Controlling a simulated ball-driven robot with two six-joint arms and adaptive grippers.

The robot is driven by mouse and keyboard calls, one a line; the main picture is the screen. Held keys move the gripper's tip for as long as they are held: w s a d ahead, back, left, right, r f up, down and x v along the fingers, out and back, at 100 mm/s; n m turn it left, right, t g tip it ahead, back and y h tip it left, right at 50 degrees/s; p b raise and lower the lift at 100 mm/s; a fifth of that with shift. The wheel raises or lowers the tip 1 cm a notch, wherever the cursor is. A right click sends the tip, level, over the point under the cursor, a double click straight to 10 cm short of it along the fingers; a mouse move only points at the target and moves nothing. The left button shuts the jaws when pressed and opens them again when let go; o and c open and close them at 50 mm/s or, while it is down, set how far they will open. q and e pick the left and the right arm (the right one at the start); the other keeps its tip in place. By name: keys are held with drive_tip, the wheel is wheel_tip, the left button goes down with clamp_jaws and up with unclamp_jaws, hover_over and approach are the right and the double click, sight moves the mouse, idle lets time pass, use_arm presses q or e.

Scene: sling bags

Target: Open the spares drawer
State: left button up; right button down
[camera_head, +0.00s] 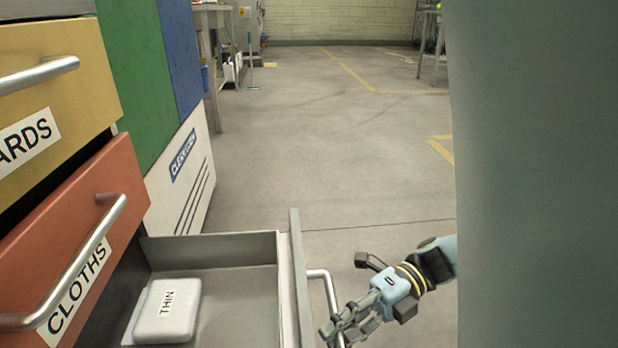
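An open drawer (220,250) extends to the right from the cabinet at the bottom of the view. Its front panel (299,280) is seen nearly edge-on, so no label on it can be read. A white, rounded case marked THIN (170,325) lies inside it, against another pale item at its left. My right gripper (338,331) comes in from the right, with its fingers around the lower part of the drawer's metal bar handle (322,274), and looks shut on it. The fingertips are partly hidden by the handle and each other. My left gripper is not in view.
Above the open drawer are a red CLOTHS drawer (60,250) and a yellow drawer with a label ending in ARDS (50,95); both stick out. A green, blue and white cabinet (165,130) stands behind. The floor (330,150) beyond is clear.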

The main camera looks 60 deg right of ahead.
drive_tip(key=shift+d+r, duration=0.1)
idle(0.3)
drive_tip(key=c, duration=1.3)
unclamp_jaws()
drive_tip(key=shift+s, duration=0.1)
drive_tip(key=v, duration=1.2)
